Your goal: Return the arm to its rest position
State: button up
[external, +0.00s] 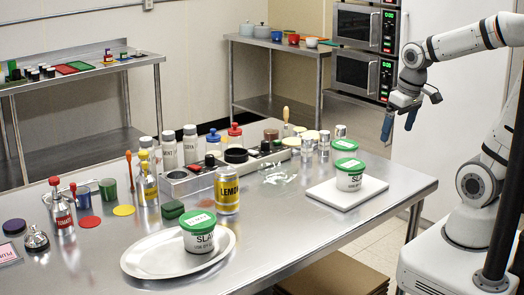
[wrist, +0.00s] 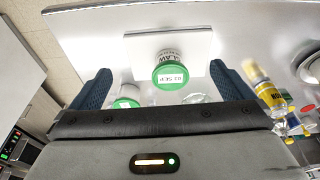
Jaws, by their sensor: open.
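My gripper (external: 399,122) hangs in the air at the right, beyond the table's right edge. Its two blue fingers are apart with nothing between them. In the wrist view my gripper (wrist: 158,88) shows both fingers spread wide. A white slaw tub with a green lid (external: 349,180) stands upright on a white board (external: 367,194), well below and apart from the fingers. It also shows in the wrist view, the slaw tub (wrist: 170,70) lying in line between the fingers but farther off. My arm is bent and raised above my white base.
The steel table (external: 350,230) holds a second slaw tub (external: 198,232) on an oval plate (external: 150,262), a lemon can (external: 227,192), bottles and jars. Microwaves (external: 362,50) stand behind my gripper. The air around my gripper is free.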

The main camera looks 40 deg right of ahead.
jog(key=s, duration=0.2)
jog(key=shift+s+d+f+t, duration=0.15)
jog(key=shift+s+f+t, duration=0.15)
jog(key=shift+s+f, duration=0.1)
